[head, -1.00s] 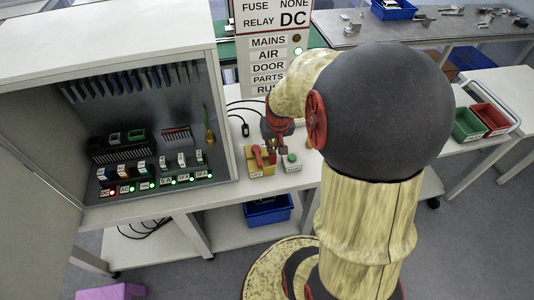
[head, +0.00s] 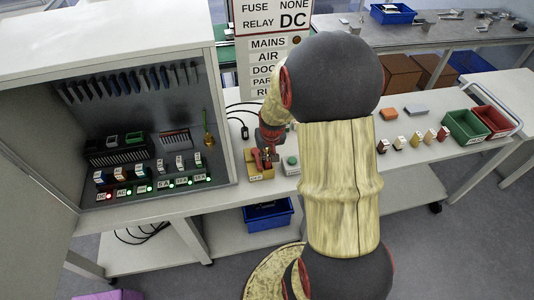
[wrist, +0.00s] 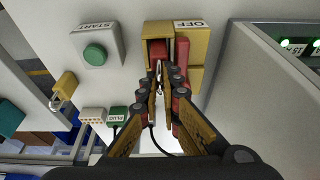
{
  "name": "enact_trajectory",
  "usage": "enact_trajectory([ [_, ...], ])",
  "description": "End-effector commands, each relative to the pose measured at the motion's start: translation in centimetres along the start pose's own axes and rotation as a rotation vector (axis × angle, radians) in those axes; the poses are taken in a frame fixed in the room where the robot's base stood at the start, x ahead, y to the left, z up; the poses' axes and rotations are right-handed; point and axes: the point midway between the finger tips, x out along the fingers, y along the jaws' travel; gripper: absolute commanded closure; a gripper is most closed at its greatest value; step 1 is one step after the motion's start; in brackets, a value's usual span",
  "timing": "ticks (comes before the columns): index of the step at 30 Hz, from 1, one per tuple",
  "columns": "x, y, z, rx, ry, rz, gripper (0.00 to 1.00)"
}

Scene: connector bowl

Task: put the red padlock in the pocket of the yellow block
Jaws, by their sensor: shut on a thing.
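The yellow block (wrist: 197,48), labelled OFF, has a pocket on its left part and a red lever (wrist: 182,60) beside it in the wrist view. The block also shows in the head view (head: 262,177). The red padlock (wrist: 158,48) has its body lined up with the pocket, with yellow walls around it; how deep it sits I cannot tell. Its silver shackle points toward my gripper (wrist: 163,84), which is shut on it. My right finger is close to the red lever. In the head view my gripper (head: 267,155) is over the block and largely hides the padlock.
A grey box with a green START button (wrist: 94,54) stands beside the block. A brass padlock (wrist: 65,84) and a green PLUG piece (wrist: 117,114) are farther left. The open cabinet (head: 150,120) stands at left in the head view. Green and red bins (head: 466,126) are at right.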

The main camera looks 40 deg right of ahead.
Motion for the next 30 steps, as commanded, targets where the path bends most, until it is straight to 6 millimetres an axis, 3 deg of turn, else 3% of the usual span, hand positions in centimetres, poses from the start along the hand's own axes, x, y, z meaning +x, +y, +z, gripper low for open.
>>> enact_trajectory([
  [5, 0.4, 0.0, 0.1, 0.0, 0.0, 0.0, 1.0],
  [6, 0.3, 0.0, 0.1, 0.0, -0.001, 0.0, 0.93],
  [15, 0.3, 0.0, 0.2, 0.0, -0.001, 0.0, 0.76],
  [25, 0.1, 0.0, 0.1, 0.0, -0.002, 0.0, 0.76],
  [30, -1.7, 0.0, -0.1, 0.0, 0.002, 0.0, 0.76],
])
